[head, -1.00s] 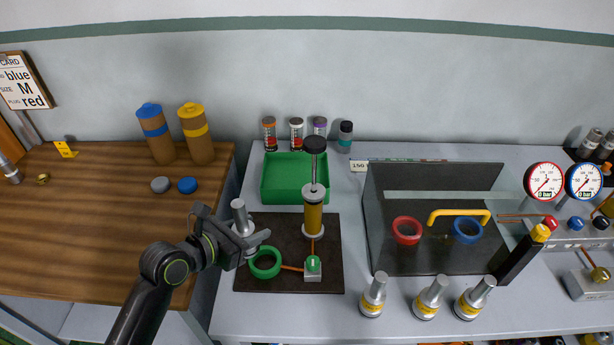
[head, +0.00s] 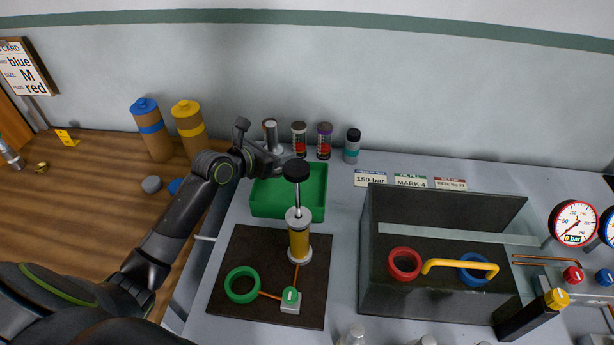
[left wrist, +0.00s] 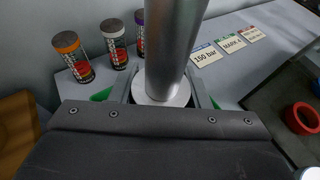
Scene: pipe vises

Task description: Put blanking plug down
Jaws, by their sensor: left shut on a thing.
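The blanking plug is a silver cylinder with a round flange (head: 273,138). My left gripper (head: 268,160) is shut on it and holds it upright near the back left corner of the green tray (head: 288,211). In the left wrist view the plug (left wrist: 173,50) rises between the jaws, with its pale flange low down. Green tray parts show on both sides of the jaws there. Whether the plug touches anything below is hidden. My right gripper is not in view.
Several capped canisters (head: 325,141) stand behind the tray. A hand pump (head: 299,240), green ring (head: 242,285) and small valve block (head: 290,300) are on the dark mat (head: 240,312). A grey open box (head: 430,295) with red and blue rings stands right.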

